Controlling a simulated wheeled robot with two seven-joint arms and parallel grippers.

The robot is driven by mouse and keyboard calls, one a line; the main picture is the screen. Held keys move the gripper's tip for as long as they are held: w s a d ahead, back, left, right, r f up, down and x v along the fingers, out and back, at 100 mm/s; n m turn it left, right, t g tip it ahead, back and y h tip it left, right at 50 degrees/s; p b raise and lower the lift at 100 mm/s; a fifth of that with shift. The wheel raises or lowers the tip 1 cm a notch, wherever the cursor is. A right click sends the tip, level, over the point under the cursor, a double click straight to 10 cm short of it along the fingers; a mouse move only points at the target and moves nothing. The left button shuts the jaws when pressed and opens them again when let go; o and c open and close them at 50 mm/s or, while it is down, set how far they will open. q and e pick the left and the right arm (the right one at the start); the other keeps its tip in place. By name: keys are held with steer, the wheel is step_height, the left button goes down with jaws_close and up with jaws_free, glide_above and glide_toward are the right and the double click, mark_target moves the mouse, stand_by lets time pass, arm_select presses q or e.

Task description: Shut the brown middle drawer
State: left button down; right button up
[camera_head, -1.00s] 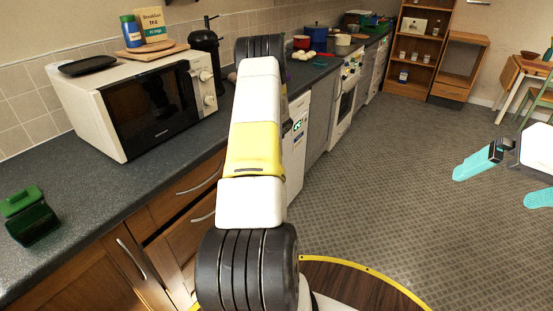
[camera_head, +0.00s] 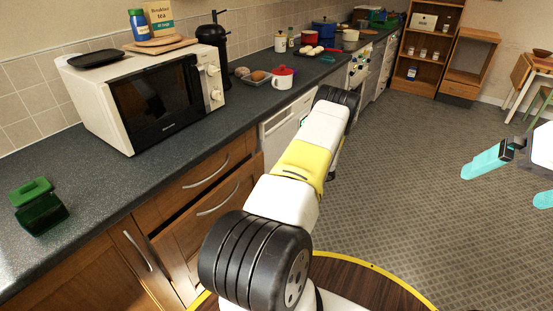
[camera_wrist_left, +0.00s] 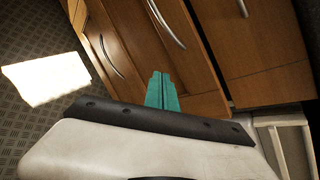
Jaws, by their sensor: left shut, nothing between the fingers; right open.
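The brown middle drawer (camera_head: 188,240) is in the wooden base unit below the counter in the head view, under a top drawer (camera_head: 182,190). A dark gap shows above its front, so it seems to stand slightly out. Wooden fronts with curved metal handles also show in the left wrist view, seen tilted. My left gripper (camera_wrist_left: 161,76) has its teal fingers shut and empty in front of those fronts; contact cannot be told. In the head view my left arm hides it. My right gripper (camera_head: 515,180) is open and empty over the floor at the right, far from the drawer.
A white appliance (camera_head: 285,122) is right of the drawers. The patterned floor (camera_head: 410,170) is clear in the middle.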

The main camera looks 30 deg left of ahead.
mark_target(248, 170)
arm_select(q)
steer(key=w+d+n+t+y, duration=0.3)
steer(key=d+n+t+y, duration=0.1)
steer(key=n+y, duration=0.25)
steer(key=a, duration=1.3)
steer(key=shift+w+a+f, duration=0.25)
steer(key=shift+a+f, duration=0.05)
steer(key=shift+a, duration=0.1)
steer(key=a, duration=0.4)
steer(key=shift+w, duration=0.1)
steer(key=shift+w+a+r+t, duration=0.1)
steer(key=shift+a+r+t, duration=0.05)
steer(key=shift+a+t, duration=0.2)
